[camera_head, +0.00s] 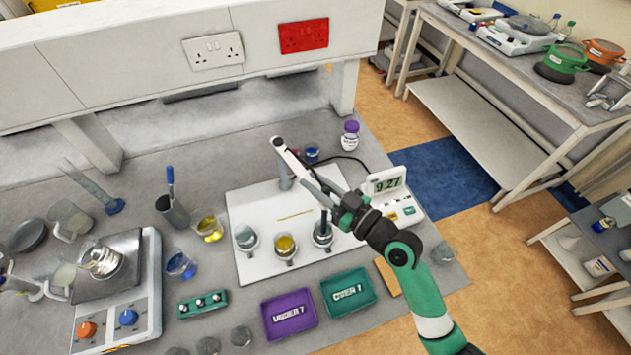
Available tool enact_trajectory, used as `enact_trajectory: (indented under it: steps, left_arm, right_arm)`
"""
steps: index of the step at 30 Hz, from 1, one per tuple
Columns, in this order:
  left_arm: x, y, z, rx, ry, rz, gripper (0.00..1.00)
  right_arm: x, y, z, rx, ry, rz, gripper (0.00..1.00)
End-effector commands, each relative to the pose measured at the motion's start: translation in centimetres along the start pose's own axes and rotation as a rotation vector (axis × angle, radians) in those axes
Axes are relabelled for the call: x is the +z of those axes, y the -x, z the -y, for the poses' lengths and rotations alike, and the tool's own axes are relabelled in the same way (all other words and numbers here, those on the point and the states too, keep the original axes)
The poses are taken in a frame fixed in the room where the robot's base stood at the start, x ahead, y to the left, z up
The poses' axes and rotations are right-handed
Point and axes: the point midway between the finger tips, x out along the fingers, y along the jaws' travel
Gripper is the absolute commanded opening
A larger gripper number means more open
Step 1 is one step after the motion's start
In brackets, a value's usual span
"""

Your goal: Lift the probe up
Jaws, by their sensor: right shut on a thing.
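A thin dark probe (324,218) stands upright below the end of a pale stand arm (298,166). Its lower end is in or just over a clear beaker (323,238) on a white board; I cannot tell which. My right gripper (327,195) reaches in from the lower right and is shut on the upper part of the probe. The fingers and the stand arm overlap there, so the exact grip is partly hidden. A white meter (392,192) reading 9.27 stands to the right. My left gripper is not in view.
Two more beakers, one clear (246,238) and one yellow (285,247), stand left of the probe on the white board (256,203). A purple tray (289,314) and a green tray (348,291) lie in front. A hotplate (117,315) is at left.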

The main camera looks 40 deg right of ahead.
Motion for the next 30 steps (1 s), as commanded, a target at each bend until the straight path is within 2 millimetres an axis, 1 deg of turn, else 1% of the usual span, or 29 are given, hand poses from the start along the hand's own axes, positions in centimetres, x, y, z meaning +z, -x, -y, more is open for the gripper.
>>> enact_trajectory:
  steps: [14, 16, 17, 20, 24, 27, 30]
  left_arm:
    - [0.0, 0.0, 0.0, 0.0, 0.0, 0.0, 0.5]
    - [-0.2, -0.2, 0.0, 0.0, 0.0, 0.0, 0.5]
    - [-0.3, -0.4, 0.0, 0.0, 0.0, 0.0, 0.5]
    - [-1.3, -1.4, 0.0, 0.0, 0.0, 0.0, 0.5]
    - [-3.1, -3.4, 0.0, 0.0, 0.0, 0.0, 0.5]
    - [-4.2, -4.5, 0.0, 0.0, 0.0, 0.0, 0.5]
    - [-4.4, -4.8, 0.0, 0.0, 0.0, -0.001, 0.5]
  right_arm:
    - [-0.1, 0.0, 0.0, 0.0, 0.0, -0.001, 0.0]
    - [-0.4, 0.0, 0.0, 0.0, 0.0, -0.001, 0.0]
    - [-0.7, 0.0, 0.0, 0.0, 0.0, -0.002, 0.0]
    - [-2.4, 0.0, 0.0, 0.0, 0.0, -0.003, 0.0]
    - [-5.8, 0.0, 0.0, 0.0, 0.001, -0.003, 0.0]
    - [-7.8, 0.0, 0.0, 0.0, 0.001, -0.004, 0.0]
    - [-8.3, 0.0, 0.0, 0.0, 0.001, -0.002, 0.0]
